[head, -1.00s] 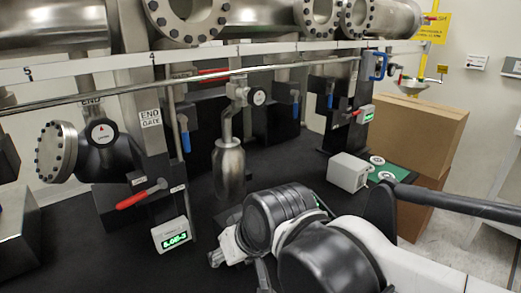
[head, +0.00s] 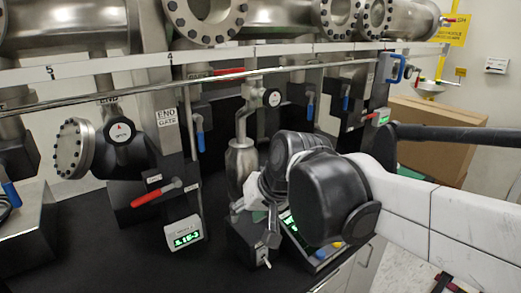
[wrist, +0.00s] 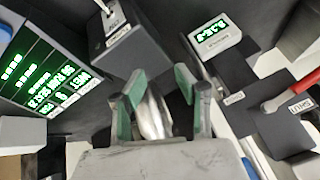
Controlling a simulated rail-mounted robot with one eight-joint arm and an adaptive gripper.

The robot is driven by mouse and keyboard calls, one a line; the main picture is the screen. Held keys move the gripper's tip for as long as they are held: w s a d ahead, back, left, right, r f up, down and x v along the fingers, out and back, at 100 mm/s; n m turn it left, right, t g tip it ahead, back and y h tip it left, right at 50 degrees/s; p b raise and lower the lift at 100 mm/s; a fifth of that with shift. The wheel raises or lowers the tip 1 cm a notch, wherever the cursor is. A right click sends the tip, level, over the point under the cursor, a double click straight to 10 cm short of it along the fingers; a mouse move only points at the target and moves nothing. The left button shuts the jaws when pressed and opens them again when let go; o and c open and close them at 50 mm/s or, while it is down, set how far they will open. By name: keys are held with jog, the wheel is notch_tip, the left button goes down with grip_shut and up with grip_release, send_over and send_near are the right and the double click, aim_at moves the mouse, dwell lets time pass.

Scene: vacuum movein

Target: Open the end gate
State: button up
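An "END GATE" label (head: 168,118) is on a metal column at left of centre in the head view. Below it, a red-handled lever (head: 155,193) sits on a dark block; the handle points down-left. In the wrist view the red handle (wrist: 292,102) is at the far right, beside a "SHUT" tag (wrist: 298,111). My gripper (wrist: 160,82) is open, its green-padded fingers apart. A shiny metal surface shows between them, but contact cannot be told. In the head view my gripper (head: 262,208) is in front of the metal vessel (head: 240,165), right of the red lever, partly hidden by my wrist.
A small green-digit readout (head: 184,233) stands below the red lever. A dark toggle box (head: 246,245) and a green-lit panel (head: 305,248) stand near the bench's front edge. Blue-handled levers (head: 200,141) and a long rail (head: 60,103) line the back. Cardboard boxes are at right.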

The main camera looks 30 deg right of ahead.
jog(key=w+d+r+m+t+y, duration=0.1)
jog(key=w+d+r+m, duration=0.1)
jog(key=w+d, duration=0.5)
jog(key=w+d+r+m+t+y, duration=0.1)
jog(key=w+d+m, duration=0.4)
jog(key=d, duration=0.8)
jog(key=shift+w+d+r+t+y, duration=0.3)
jog(key=shift+w+r+y, duration=0.3)
jog(key=shift+w, duration=0.3)
